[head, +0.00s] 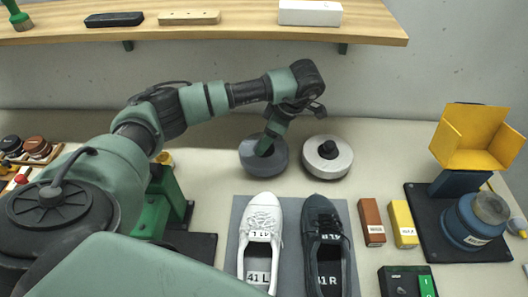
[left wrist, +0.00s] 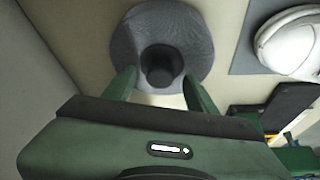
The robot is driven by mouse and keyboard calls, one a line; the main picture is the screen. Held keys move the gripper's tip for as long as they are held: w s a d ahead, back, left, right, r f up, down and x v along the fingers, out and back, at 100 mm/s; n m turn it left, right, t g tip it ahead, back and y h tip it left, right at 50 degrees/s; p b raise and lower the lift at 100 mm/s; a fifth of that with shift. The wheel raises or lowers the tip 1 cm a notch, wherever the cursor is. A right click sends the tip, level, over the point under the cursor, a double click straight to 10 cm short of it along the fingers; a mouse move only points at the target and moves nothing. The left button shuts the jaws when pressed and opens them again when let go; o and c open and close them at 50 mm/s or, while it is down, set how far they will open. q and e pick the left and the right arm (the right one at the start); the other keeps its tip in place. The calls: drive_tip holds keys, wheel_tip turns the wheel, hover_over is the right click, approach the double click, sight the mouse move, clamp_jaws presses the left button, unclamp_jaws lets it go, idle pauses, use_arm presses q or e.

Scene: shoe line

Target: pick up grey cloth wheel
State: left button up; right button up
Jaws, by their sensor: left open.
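The grey cloth wheel (head: 249,163) lies flat on the bench behind the shoes, left of a white wheel (head: 341,163). In the left wrist view the grey wheel (left wrist: 190,35) has a black hub (left wrist: 161,66) in its middle. My left gripper (head: 266,146) reaches down over the grey wheel. In the left wrist view my left gripper (left wrist: 161,84) is open, one finger on each side of the hub and apart from it. In the head view the gripper hides the hub. My right gripper is not seen.
A white shoe (head: 262,215) and a dark shoe (head: 323,222) stand on a grey mat (head: 293,207) in front of the wheels. A brown block (head: 371,221), a yellow block (head: 403,223) and a yellow-topped device (head: 470,150) are at right. A wooden shelf (head: 230,30) runs above.

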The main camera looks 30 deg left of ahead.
use_arm(q)
clamp_jaws()
idle(1.3)
